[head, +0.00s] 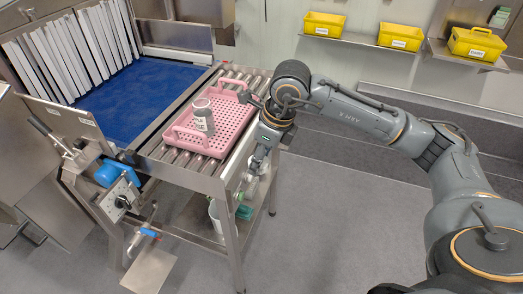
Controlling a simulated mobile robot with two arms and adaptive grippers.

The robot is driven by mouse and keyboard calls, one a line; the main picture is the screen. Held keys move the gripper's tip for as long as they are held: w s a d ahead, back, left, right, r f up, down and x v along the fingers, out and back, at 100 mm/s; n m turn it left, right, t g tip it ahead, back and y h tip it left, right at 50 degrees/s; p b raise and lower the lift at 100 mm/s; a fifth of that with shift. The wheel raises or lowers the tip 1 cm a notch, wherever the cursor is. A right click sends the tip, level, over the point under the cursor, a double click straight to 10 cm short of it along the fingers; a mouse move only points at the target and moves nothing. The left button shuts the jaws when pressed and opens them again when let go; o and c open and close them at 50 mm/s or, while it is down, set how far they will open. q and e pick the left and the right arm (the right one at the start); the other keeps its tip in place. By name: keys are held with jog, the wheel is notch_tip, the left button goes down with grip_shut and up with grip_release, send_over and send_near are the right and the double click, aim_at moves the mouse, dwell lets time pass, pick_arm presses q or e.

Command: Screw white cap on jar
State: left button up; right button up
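A small grey jar (203,113) with a white label stands upright in a pink perforated basket (181,138). The basket sits on the roller conveyor. The jar's top shows as a grey rim, and I cannot make out a white cap anywhere. My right arm comes in from the right, and its wrist is just right of the basket. My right gripper (256,168) points down beside the conveyor's right edge, apart from the jar. Its fingers are too small and blurred to tell if they are open or hold anything. My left gripper is not in view.
The conveyor (230,77) has a metal frame with a lower shelf holding a white bucket (216,217) and green items. A blue belt (137,92) with white strip curtains lies left. Yellow bins (324,24) stand on wall shelves. Grey floor is clear in front.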

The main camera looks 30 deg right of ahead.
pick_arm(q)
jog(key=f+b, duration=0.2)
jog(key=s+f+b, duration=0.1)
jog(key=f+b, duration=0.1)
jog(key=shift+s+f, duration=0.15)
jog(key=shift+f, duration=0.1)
pick_arm(e)
jog(key=s+a+f+n+g, duration=0.2)
jog(key=s+f+n, duration=0.2)
jog(key=n, duration=0.8)
jog(key=s+a+f+n+g, duration=0.2)
jog(key=s+f+n+g, duration=0.1)
jog(key=n, duration=0.9)
jog(key=s+f, duration=0.1)
jog(key=s, duration=0.1)
jog(key=shift+s+a+f+n+h, duration=0.15)
jog(key=shift+s+f+n+h, duration=0.05)
jog(key=shift+s+n+h, duration=0.2)
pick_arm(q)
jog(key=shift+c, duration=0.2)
